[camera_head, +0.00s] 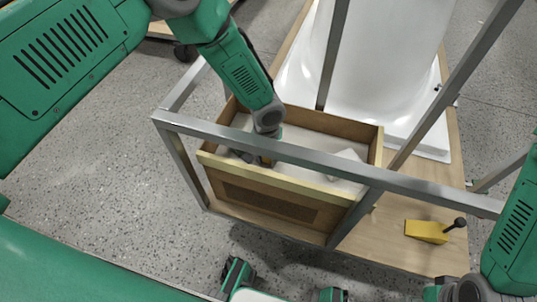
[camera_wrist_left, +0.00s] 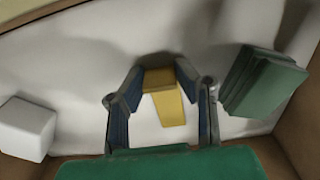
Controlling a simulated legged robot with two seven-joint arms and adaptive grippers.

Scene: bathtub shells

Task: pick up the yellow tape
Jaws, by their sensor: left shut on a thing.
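The yellow tape (camera_wrist_left: 168,103) is a yellow block with a longer lower part, seen in the left wrist view between my two fingers. My left gripper (camera_wrist_left: 160,85) is shut on it, one finger pad on each side. In the head view my left gripper (camera_head: 245,157) reaches down into a wooden box (camera_head: 362,137), partly hidden by a grey metal bar; only a small brownish-yellow patch shows by the fingers.
A white block (camera_wrist_left: 28,128) and a green block (camera_wrist_left: 262,82) lie in the box beside the gripper. Grey metal frame bars (camera_head: 290,155) cross above the box. A yellow object with a black knob (camera_head: 427,231) lies on the wooden board. A white tub (camera_head: 385,60) stands behind.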

